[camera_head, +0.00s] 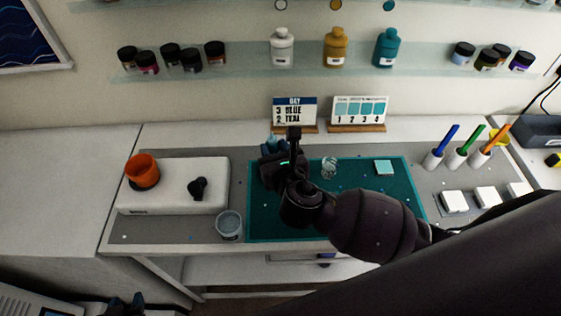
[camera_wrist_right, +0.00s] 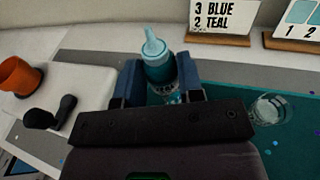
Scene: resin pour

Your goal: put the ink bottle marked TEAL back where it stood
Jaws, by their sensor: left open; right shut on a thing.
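A teal bottle (camera_wrist_right: 158,62) with a pale teal nozzle stands upright between the fingers of my right gripper (camera_wrist_right: 160,84), which is shut on it. Its label is mostly hidden and I cannot read the name. In the head view my right gripper (camera_head: 272,150) is over the back left of the teal mat (camera_head: 310,226) and mostly covers the bottle. I cannot tell whether the bottle touches the mat. My left gripper (camera_head: 128,303) is open and empty at the bottom left, below the table edge. Another teal bottle (camera_head: 385,48) stands on the wall shelf (camera_head: 235,62).
An amber bottle (camera_head: 336,48) and a white bottle (camera_head: 282,48) share the shelf with small jars. A clear cup (camera_head: 330,168) and a larger cup (camera_head: 229,226) stand near my right arm. A sign (camera_head: 294,111) reads 3 BLUE, 2 TEAL. An orange cup (camera_head: 142,172) sits on a white box.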

